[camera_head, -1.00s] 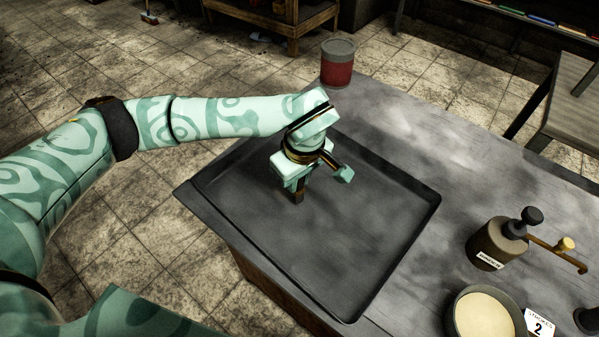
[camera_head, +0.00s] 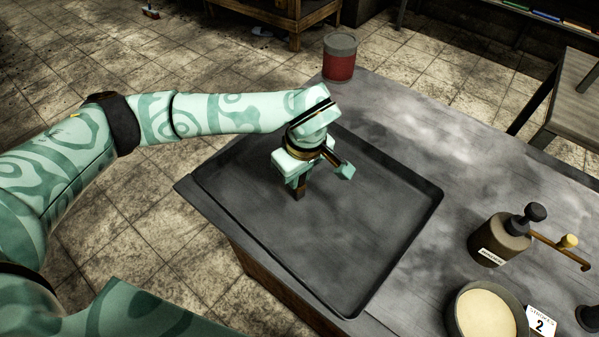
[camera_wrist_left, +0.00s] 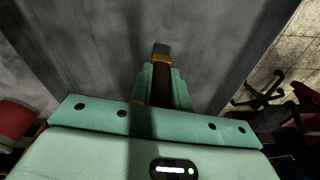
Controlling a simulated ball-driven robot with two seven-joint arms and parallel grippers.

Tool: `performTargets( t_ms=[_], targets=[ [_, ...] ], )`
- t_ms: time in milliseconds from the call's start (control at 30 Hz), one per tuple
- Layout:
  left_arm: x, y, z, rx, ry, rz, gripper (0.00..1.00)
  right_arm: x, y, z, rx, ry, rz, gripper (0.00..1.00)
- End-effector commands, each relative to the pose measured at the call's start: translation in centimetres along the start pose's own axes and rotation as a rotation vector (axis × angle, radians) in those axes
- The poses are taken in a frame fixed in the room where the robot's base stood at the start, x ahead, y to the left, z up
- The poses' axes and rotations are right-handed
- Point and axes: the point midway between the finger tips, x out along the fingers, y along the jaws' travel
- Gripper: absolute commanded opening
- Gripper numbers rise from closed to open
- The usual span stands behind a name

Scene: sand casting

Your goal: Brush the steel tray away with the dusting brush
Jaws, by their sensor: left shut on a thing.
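The dark steel tray (camera_head: 375,225) lies flat on the near left part of the grey bench. My left gripper (camera_head: 299,178) is above the tray's left half, pointing down. It is shut on the dusting brush (camera_head: 299,191), which has a dark handle. The brush hangs below the fingers, and its lower end is at or just above the tray floor; I cannot tell if it touches. In the left wrist view the brush (camera_wrist_left: 162,72) sticks out between the fingers, with a tan band and a grey tip over the tray (camera_wrist_left: 105,45). My right gripper is not in view.
A red can (camera_head: 340,60) stands behind the tray at the bench's far edge. At right are a dark canister with a knob (camera_head: 500,243), a bowl of pale powder (camera_head: 484,314) and a card marked 2 (camera_head: 541,321). The bench between tray and canister is clear.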

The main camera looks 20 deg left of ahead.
Motion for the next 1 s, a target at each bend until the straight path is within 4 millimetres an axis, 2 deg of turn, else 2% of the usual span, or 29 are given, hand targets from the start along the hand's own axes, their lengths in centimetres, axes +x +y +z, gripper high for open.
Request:
performTargets(
  t_ms=[833, 1000],
  targets=[
    [1.00, 0.01, 0.13, 0.000, 0.000, 0.000, 0.00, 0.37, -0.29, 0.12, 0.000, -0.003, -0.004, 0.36],
    [1.00, -0.07, -0.45, -0.002, 0.002, -0.001, 0.00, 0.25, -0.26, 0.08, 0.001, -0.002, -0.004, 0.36]
  ],
)
